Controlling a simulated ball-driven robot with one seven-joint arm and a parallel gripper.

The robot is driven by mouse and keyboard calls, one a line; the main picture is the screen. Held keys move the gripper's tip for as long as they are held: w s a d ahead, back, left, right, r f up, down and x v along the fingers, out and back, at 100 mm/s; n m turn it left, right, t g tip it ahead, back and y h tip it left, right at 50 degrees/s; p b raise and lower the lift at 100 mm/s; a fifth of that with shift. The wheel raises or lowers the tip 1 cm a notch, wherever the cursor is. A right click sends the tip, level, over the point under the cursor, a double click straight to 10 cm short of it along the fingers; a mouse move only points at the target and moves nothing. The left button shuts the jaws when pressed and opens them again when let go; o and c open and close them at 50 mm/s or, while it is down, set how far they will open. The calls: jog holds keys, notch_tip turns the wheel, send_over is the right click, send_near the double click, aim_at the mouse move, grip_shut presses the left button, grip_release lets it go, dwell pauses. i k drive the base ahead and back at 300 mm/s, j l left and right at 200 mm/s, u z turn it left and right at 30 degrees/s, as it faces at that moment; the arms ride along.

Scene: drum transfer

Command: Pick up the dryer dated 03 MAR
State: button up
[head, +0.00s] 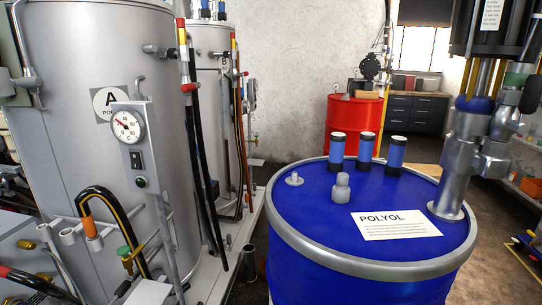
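Three small blue cylinders with dark bands and pale tops stand upright on the blue drum's lid: a left one (337,152), a middle one (366,147) and a right one (396,153). They look like the dryers, but no date can be read on any of them. The blue drum (310,221) has a grey rim and a white POLYOL label (396,225). My gripper is not in view.
A grey fitting (341,188) and a small bung (294,179) stand on the lid nearer than the cylinders. A metal pump (458,165) rises at the lid's right. Tall grey tanks (95,60) with hoses fill the left. A red drum (352,125) stands behind.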

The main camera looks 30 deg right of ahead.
aim_at(364, 163)
jog(key=k+l+u, duration=0.1)
jog(key=l, duration=0.4)
jog(key=k+l+u, duration=0.15)
jog(key=k+l, duration=0.2)
jog(key=k+l+u, duration=0.1)
jog(key=k+l, duration=0.15)
jog(key=l, duration=0.3)
jog(key=k+l+u, duration=0.15)
jog(key=l, duration=0.3)
jog(key=l+u, duration=0.1)
jog(key=l, duration=0.4)
jog(key=k+l+u, duration=0.1)
jog(key=l, duration=0.35)
jog(key=k+l+u, duration=0.15)
jog(key=l, duration=0.35)
jog(key=i+l+u, duration=0.15)
jog(key=l, duration=0.7)
jog(key=i+l+u, duration=0.15)
jog(key=l, duration=0.65)
jog(key=l+u, duration=0.2)
jog(key=l, duration=0.65)
